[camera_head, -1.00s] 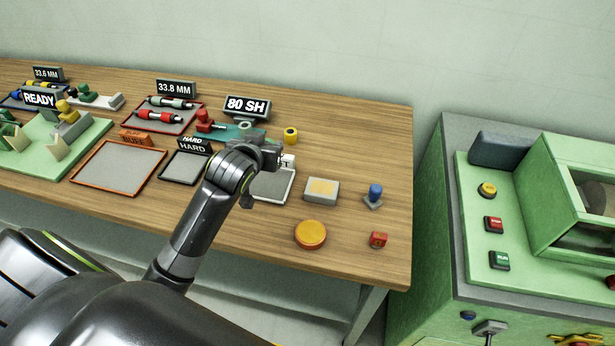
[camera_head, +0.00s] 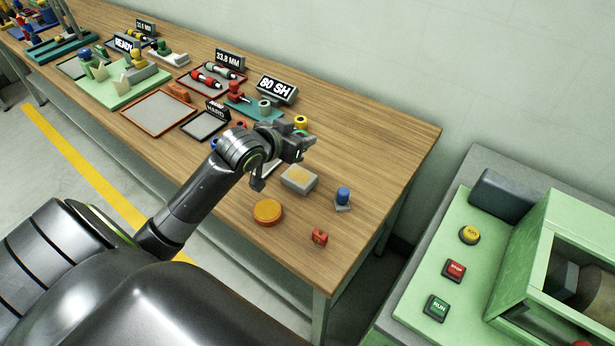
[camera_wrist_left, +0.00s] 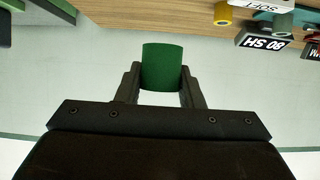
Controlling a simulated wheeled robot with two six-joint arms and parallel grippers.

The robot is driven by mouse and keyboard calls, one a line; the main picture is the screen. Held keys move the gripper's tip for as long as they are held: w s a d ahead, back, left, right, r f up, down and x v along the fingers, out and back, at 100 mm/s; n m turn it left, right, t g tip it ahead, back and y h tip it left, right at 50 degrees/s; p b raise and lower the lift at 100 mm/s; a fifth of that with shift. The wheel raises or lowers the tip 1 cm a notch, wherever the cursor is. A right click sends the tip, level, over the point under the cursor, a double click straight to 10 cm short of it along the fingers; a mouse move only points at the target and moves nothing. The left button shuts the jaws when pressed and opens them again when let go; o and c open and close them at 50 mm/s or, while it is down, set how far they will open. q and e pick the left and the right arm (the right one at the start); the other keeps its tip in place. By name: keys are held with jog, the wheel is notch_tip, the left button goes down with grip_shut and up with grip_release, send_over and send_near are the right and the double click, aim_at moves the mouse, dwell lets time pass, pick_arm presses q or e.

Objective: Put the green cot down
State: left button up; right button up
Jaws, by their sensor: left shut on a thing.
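The green cot (camera_wrist_left: 162,66) is a short dark green cylinder between the two fingers of my left gripper (camera_wrist_left: 160,76) in the left wrist view. The fingers are shut on its sides and it sticks out past their tips. In the head view my left gripper (camera_head: 300,146) is above the wooden table (camera_head: 370,135), near the grey block with a tan top (camera_head: 299,180). The cot is mostly hidden there by the gripper. My right gripper is not in view.
A yellow cot (camera_head: 301,122) and a grey-green one (camera_head: 265,106) stand behind the gripper, near the "80 SH" display (camera_head: 277,89). An orange disc (camera_head: 268,212), a blue-topped piece (camera_head: 343,197) and a red block (camera_head: 320,237) are in front. The table's back right is clear.

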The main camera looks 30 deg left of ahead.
pick_arm(q)
send_over(299, 175)
notch_tip(299, 175, down, 6)
jog(key=shift+s+r, duration=0.1)
jog(key=shift+r, duration=0.05)
notch_tip(299, 175, down, 3)
jog(key=shift+d+f, duration=0.1)
jog(key=shift+f, duration=0.45)
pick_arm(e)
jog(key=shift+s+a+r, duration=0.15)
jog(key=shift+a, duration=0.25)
pick_arm(q)
jog(key=o, duration=1)
jog(key=shift+f, duration=0.15)
